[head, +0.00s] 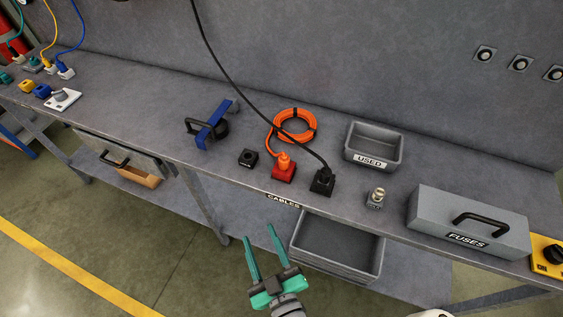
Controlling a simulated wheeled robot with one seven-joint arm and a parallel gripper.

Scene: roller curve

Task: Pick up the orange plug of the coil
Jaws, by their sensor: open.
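The orange coil (295,126) lies on the grey workbench, bound with black ties. Its cable leads down to the orange plug (284,161), which stands upright in or on a red block (283,174). My gripper (260,238) is in front of the bench's front edge, below the plug in the picture. Its two teal fingers are spread, with nothing between them. The lower part of the plug is hidden by the block, so I cannot tell how deep it sits.
A black plug (324,179) with a black cable rising from it stands right of the red block. A small black block (248,158) is to the left. A grey "USED" bin (374,147) and a "FUSES" box (468,222) stand right. An open drawer (338,245) is below.

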